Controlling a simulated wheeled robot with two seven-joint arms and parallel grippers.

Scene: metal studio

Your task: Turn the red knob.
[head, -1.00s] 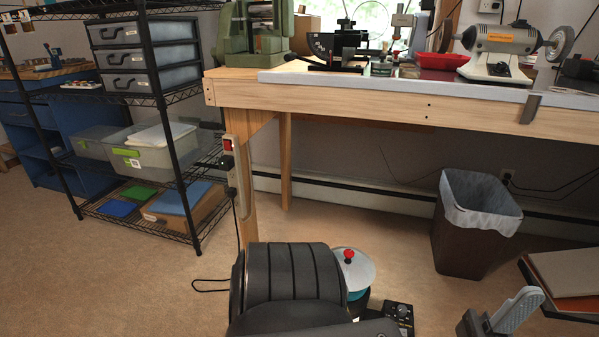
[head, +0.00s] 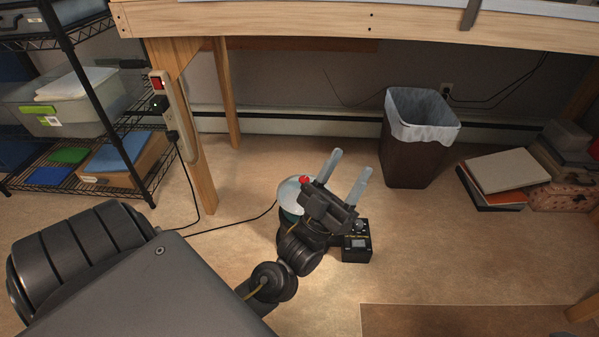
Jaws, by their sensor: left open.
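The red knob (head: 304,179) sits on top of a round silver lid (head: 288,193) on a device standing on the floor, in the middle of the head view. My left gripper (head: 350,163) is open, its two grey fingers spread and pointing up and right in the picture. Its body covers the right part of the lid and comes close beside the knob. The fingers have nothing between them; I cannot tell whether the gripper touches the device. The lower part of the device is largely hidden behind my arm. My right gripper is not in view.
A black control box (head: 357,243) stands right of the device. A wooden bench (head: 300,18) spans the back, its leg (head: 198,165) bearing a power strip (head: 171,110). A lined bin (head: 410,150), books (head: 503,172) and a wire shelf (head: 100,100) surround clear floor.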

